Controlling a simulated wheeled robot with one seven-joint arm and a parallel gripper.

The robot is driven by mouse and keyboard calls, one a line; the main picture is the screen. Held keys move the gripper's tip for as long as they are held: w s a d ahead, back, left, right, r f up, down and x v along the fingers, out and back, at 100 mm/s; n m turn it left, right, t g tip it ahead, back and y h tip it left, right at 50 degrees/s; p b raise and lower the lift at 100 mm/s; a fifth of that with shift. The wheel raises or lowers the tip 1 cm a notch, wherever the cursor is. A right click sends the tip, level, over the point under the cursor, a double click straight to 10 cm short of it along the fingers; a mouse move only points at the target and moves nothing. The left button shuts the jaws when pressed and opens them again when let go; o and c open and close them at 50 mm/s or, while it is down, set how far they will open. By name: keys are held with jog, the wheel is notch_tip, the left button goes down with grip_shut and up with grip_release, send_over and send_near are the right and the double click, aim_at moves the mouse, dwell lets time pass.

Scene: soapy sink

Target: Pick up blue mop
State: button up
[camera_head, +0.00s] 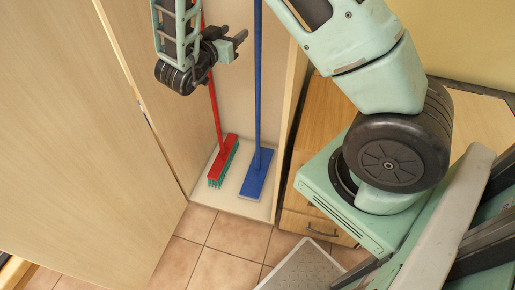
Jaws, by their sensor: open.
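The blue mop (257,174) stands upright in an open narrow cabinet, its flat blue head on the cabinet floor. Its long blue handle runs up and out of the top of the picture. My gripper (238,43) is at the upper middle, just left of the blue handle. It is open, with nothing seen between its fingers. A gap shows between the fingers and the handle in the picture, but the depth between them is hard to tell.
A red broom (224,160) with green bristles stands left of the mop, its handle partly hidden behind my gripper. The open cabinet door (80,130) fills the left. Wooden drawers (318,225) stand right of the cabinet. A grey mat or panel (302,268) lies at the bottom.

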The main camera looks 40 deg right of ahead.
aim_at(256, 15)
jog(key=p+x, duration=0.2)
jog(key=x, duration=0.8)
jog(key=shift+w, duration=0.15)
jog(key=shift+p+x, duration=1)
jog(key=shift+x, duration=1.75)
grip_shut()
jog(key=shift+r, duration=0.15)
